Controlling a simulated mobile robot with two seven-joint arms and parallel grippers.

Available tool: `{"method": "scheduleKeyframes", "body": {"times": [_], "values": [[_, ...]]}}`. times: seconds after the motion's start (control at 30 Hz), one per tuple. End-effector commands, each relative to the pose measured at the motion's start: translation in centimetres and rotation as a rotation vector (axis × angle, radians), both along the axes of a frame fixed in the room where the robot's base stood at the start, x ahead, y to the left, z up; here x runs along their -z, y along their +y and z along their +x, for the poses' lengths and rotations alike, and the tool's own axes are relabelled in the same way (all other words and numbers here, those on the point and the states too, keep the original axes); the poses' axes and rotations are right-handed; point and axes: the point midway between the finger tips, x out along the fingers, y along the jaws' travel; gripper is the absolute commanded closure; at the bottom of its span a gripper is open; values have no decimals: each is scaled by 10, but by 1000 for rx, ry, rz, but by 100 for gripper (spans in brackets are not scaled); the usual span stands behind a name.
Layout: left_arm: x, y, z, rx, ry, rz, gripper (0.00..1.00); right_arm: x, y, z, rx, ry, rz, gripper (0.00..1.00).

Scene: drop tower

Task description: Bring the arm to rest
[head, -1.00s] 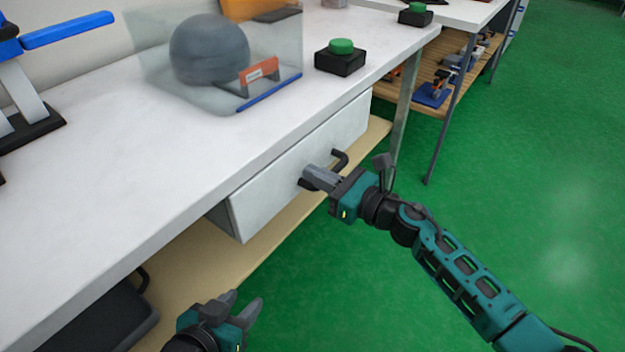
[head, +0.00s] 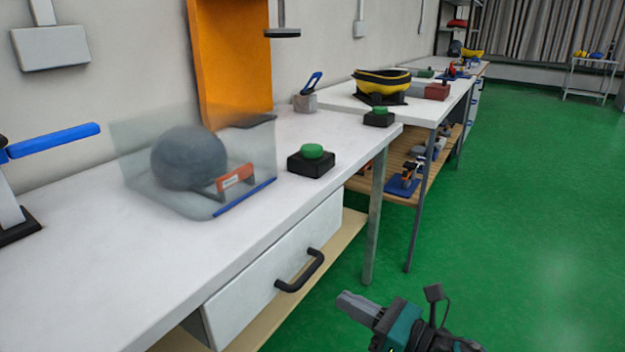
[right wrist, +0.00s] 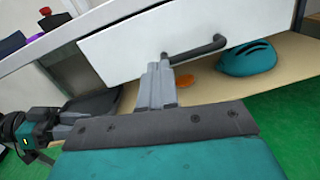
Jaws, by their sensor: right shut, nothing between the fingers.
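My right gripper (head: 362,306) is at the lower right of the head view, in front of the bench and apart from the drawer handle (head: 300,271). Its fingers are shut with nothing between them. In the right wrist view the shut fingers (right wrist: 157,75) point toward the white drawer front (right wrist: 150,40), with the black handle (right wrist: 195,48) just beyond their tips. The drawer (head: 270,285) sits under the bench top. My left gripper is not in the head view. A teal piece of my other arm shows at the left of the right wrist view.
On the bench (head: 100,250) stand a clear-walled case (head: 235,150) with a grey ball (head: 188,158) and a green button on a black box (head: 311,163). A teal helmet (right wrist: 247,60) lies on the shelf below. The green floor (head: 530,220) at right is clear.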

Motion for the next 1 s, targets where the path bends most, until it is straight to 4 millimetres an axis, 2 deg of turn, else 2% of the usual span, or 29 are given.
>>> {"method": "scheduleKeyframes", "body": {"times": [0.17,0.37,0.5,0.67,0.7,0.8,0.9,1.0], "values": [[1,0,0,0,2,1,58,1,-10,-15,192,446,518,100],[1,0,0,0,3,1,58,34,-42,-47,448,1068,1283,100],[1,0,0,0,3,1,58,68,-56,-87,619,1437,1804,100],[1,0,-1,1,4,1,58,100,-58,-142,821,1757,2356,100],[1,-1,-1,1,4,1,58,106,-57,-157,-839,-1745,-2389,100],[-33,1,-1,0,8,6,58,76,-62,-158,-840,-1717,-2387,100],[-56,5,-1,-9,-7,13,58,58,-66,-160,-851,-1708,-2399,100],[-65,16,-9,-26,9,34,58,38,-72,-162,-863,-1695,-2414,100]]}}
